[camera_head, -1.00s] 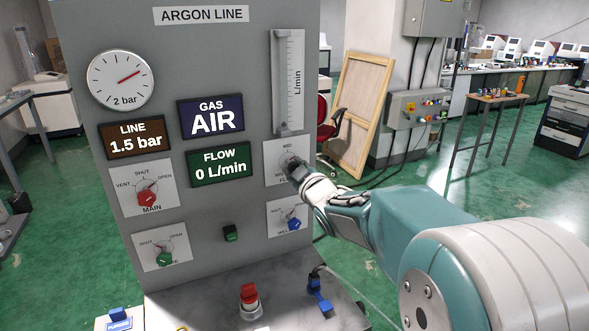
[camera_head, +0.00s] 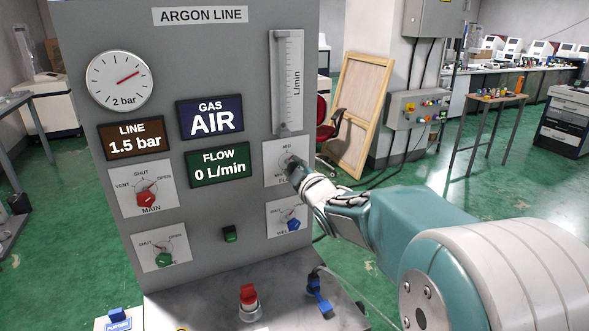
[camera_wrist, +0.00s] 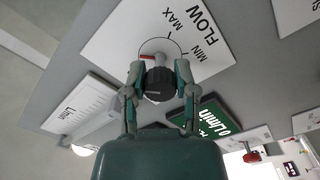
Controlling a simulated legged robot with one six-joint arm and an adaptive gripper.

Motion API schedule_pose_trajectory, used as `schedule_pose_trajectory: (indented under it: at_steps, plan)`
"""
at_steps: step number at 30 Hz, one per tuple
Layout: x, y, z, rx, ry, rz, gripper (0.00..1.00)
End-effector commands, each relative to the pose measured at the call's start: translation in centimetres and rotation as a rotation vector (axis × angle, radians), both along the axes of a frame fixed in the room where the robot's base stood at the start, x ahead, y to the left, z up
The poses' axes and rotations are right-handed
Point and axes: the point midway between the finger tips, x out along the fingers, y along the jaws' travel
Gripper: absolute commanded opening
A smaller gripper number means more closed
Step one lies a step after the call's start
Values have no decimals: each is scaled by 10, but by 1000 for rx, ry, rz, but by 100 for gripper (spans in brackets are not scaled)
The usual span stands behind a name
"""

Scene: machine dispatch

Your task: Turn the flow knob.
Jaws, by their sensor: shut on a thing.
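The flow knob (camera_wrist: 158,84) is a dark round knob on a white plate marked FLOW, MIN and MAX (camera_wrist: 150,30) in the wrist view. A red mark shows at its base, left of centre. My gripper (camera_wrist: 159,76) is shut on the knob, one finger on each side. In the head view my gripper (camera_head: 297,173) is at the flow plate (camera_head: 273,156) on the panel's right side and hides most of the knob. The flow display (camera_head: 219,164) reads 0 L/min.
The grey panel (camera_head: 222,60) also carries a red main knob (camera_head: 146,199), a green knob (camera_head: 163,259) and a blue knob (camera_head: 294,224) just below my gripper. A flow tube (camera_head: 288,85) is above it. A red button (camera_head: 249,294) stands on the ledge.

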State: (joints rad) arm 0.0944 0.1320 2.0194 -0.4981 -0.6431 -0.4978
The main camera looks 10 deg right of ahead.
Motion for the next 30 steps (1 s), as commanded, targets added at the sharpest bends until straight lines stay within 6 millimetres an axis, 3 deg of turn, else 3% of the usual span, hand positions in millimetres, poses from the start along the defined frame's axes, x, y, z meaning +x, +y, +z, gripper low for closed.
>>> schedule_pose_trajectory:
  at_steps: [1, 3, 17, 30]
  plan:
    - [0, 1, -3, -1, 5, 3, 46]
    - [0, 1, -3, -1, 5, 3, 72]
    - [-6, -1, -1, 0, 3, 0, 72]
    - [-86, -16, -1, -1, 2, -1, 72]
